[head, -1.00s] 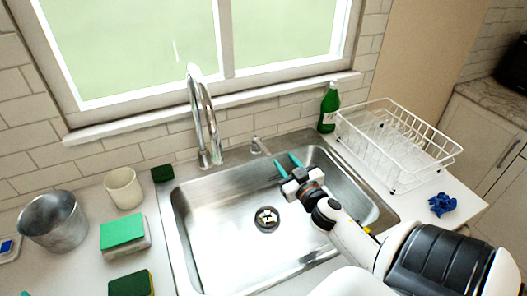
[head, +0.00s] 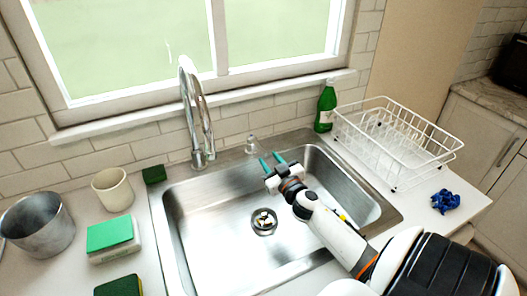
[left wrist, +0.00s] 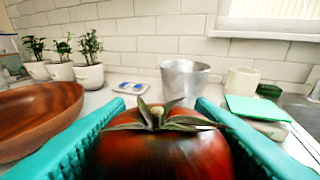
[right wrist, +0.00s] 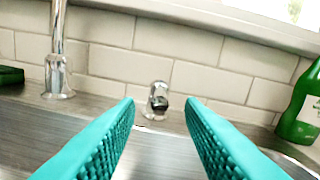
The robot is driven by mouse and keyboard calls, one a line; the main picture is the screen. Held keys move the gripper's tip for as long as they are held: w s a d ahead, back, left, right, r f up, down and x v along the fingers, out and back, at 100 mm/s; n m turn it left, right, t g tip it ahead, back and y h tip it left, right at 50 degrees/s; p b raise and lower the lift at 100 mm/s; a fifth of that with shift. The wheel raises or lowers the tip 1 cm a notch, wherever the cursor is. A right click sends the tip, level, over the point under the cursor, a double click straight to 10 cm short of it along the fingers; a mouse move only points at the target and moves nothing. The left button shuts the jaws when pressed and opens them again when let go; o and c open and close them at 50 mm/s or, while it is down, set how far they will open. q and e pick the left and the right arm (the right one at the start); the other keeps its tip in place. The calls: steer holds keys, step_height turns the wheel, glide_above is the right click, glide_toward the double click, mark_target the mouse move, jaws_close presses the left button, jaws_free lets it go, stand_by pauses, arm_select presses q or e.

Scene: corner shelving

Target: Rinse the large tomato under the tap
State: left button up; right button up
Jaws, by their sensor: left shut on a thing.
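The large red tomato (left wrist: 160,150) with a green stem fills the lower middle of the left wrist view. My left gripper (left wrist: 160,104) is shut on it, one teal finger on each side. Neither shows in the head view. The chrome tap (head: 206,125) arches over the steel sink (head: 215,215). A small chrome knob (head: 252,144) stands right of the tap on the sink's back rim. My right gripper (head: 271,161) is open and empty over the sink's back, pointing at the knob. In the right wrist view the knob (right wrist: 157,100) shows between the fingers, apart from them.
A green bottle (head: 325,108) and a white dish rack (head: 395,140) stand right of the sink. A metal bucket (head: 38,225), a cream cup (head: 112,190) and sponges (head: 110,233) sit at left. The left wrist view shows a wooden bowl (left wrist: 35,120) and several potted plants (left wrist: 88,72).

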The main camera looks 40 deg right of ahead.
mark_target(264, 151)
steer(key=x, duration=0.5)
jaws_close()
